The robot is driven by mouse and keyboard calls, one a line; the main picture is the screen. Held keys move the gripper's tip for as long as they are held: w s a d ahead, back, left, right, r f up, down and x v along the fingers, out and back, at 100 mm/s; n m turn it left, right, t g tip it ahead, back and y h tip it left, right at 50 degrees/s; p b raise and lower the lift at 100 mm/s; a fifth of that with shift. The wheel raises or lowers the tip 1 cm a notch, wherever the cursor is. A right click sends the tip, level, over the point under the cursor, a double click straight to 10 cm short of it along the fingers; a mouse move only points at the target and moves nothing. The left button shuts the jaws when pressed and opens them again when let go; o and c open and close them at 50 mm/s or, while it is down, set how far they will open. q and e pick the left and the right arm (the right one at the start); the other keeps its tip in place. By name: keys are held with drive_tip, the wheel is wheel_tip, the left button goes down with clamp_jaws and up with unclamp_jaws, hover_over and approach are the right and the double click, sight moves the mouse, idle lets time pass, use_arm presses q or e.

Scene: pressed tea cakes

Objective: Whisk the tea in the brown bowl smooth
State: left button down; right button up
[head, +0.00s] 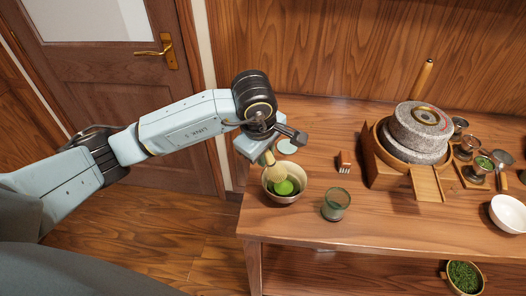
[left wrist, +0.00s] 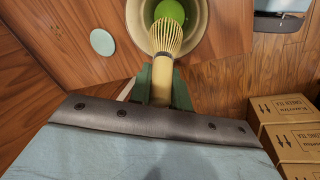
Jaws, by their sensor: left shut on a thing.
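The brown bowl (head: 291,198) stands near the left end of the table, tan inside, with bright green tea (head: 285,188) at its bottom. It also shows at the top of the left wrist view (left wrist: 200,42), with the tea (left wrist: 170,11) in it. My left gripper (head: 266,152) is above the bowl's back left rim, shut on the handle of a pale bamboo whisk (head: 275,173). In the left wrist view the whisk (left wrist: 166,38) points into the bowl, its tines at the tea's edge. I cannot tell whether they touch the tea. My right gripper is out of view.
A green glass cup (head: 336,204) stands close to the bowl's right. A pale disc (head: 287,146) lies behind the bowl. A small brown brush-like thing (head: 344,162) and a stone mill (head: 415,135) are farther right. A white bowl (head: 508,213) stands at the right edge.

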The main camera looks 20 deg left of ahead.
sight(272, 166)
use_arm(q)
drive_tip(key=shift+w+d+f+b, duration=0.1)
drive_tip(key=shift+d+f+b, duration=0.2)
drive_tip(key=shift+f+b, duration=0.35)
drive_tip(key=shift+w+d+f+b, duration=0.1)
drive_tip(key=shift+d+f+b, duration=0.2)
drive_tip(key=shift+f+b, duration=0.4)
drive_tip(key=shift+w+d+f+b, duration=0.1)
drive_tip(key=shift+d+f+b, duration=0.2)
drive_tip(key=shift+f+b, duration=0.35)
drive_tip(key=shift+s+a+f, duration=0.1)
